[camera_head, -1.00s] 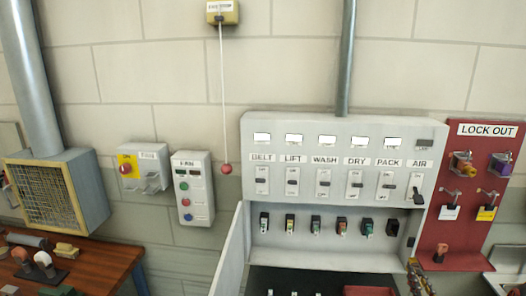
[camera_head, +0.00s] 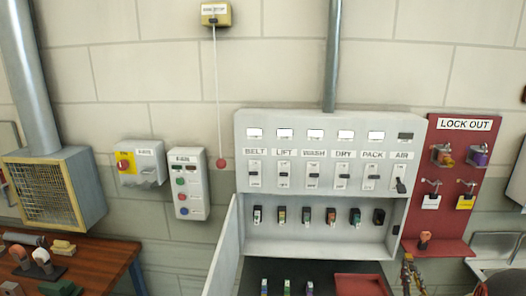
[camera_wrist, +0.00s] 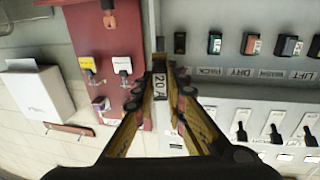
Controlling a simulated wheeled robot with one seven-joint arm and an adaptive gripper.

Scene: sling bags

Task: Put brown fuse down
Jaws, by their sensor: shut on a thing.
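My gripper (camera_wrist: 160,105) is shut on a narrow fuse (camera_wrist: 160,88) with a pale label reading "20A"; its body colour is hard to tell. Several fuses sit in a row in the panel, such as the one under BELT (camera_head: 257,215). The holder under AIR (camera_head: 379,217) looks dark and empty. A red tray (camera_head: 360,285) lies on the dark surface below.
The red LOCK OUT board (camera_head: 465,150) with padlocks and tags stands right of the panel. Several loose fuses (camera_head: 287,287) stand left of the tray. The open panel door (camera_head: 223,250) bounds the left side. A wooden bench (camera_head: 100,265) is at far left.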

